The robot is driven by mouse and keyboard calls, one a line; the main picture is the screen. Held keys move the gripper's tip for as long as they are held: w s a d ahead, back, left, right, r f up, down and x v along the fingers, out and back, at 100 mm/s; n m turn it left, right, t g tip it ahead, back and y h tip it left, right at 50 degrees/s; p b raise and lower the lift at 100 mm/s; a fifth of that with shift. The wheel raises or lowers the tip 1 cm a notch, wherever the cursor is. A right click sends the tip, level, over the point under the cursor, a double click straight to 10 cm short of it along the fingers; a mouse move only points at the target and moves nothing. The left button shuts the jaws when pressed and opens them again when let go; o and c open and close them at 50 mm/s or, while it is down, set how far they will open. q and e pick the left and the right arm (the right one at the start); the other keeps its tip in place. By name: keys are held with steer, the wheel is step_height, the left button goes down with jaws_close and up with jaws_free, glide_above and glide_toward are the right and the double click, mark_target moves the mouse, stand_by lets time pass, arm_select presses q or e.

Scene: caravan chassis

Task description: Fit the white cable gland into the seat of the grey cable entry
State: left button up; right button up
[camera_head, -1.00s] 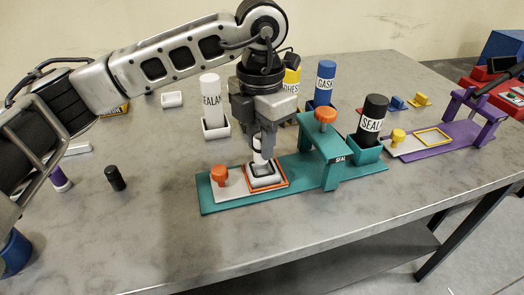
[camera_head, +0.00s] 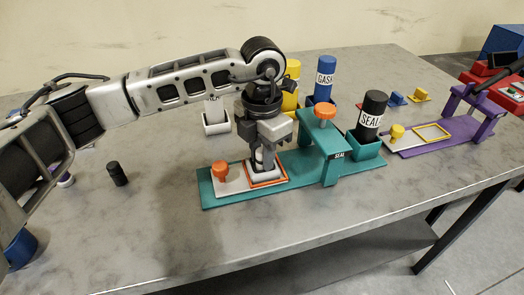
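The grey cable entry (camera_head: 267,174) sits inside an orange frame on the left part of a teal fixture (camera_head: 222,199). My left gripper (camera_head: 262,158) is directly above it, pointing down, its fingers close around the white cable gland (camera_head: 258,155). Only a small part of the gland shows between the fingers. The gland's lower end is at or just over the cable entry. The fingers hide the seat, so I cannot tell whether the gland is in it. My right gripper is not in view.
An orange knob (camera_head: 221,170) stands just left of the entry. A teal bridge with an orange-topped knob (camera_head: 325,111) stands to its right, beside a black SEAL tube (camera_head: 371,113). A black cylinder (camera_head: 117,174) stands at left. The table's front is clear.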

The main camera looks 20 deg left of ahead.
arm_select(q)
steer(key=o, duration=0.3)
step_height(320, 180, up, 12)
steer(key=b, duration=0.1)
steer(key=shift+r, duration=0.2)
stand_by(0.5)
